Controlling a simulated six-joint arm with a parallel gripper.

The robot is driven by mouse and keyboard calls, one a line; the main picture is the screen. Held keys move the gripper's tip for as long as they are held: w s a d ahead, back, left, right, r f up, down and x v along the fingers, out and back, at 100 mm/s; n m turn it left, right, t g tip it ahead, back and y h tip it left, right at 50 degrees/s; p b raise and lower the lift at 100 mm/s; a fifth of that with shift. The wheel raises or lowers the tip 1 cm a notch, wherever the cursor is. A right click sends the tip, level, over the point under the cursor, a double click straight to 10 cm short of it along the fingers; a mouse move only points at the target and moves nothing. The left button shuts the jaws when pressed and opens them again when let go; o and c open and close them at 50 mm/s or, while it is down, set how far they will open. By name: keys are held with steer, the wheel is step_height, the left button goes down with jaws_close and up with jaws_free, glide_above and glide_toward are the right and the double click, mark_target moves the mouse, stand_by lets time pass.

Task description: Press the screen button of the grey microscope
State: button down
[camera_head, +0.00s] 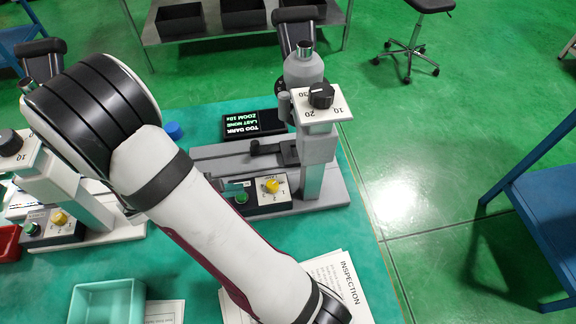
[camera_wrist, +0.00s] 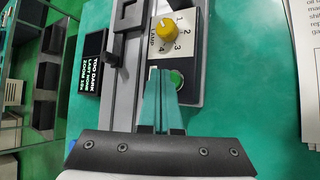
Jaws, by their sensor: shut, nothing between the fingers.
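The grey microscope (camera_head: 314,165) stands on the right of the bench, with its lit screen (camera_head: 254,123) reading TOO DARK, LAST NONE, ZOOM 10x. The screen also shows in the wrist view (camera_wrist: 94,65). On its base, the green button (camera_wrist: 177,78) sits next to the yellow lamp knob (camera_wrist: 167,29), which also shows in the head view (camera_head: 271,186). My gripper (camera_wrist: 165,72) is shut and empty, its teal fingertips beside the green button, partly covering it. I cannot tell whether they touch it. In the head view my arm hides most of the gripper.
A second, white microscope (camera_head: 92,207) stands at the left with its own green button (camera_head: 31,229) and yellow knob (camera_head: 59,218). A teal tray (camera_head: 107,284), a red bin (camera_head: 8,243) and an INSPECTION sheet (camera_head: 340,283) lie in front. A blue cap (camera_head: 173,130) lies behind.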

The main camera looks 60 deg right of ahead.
steer(key=shift+r, duration=0.15)
step_height(320, 180, up, 6)
stand_by(0.5)
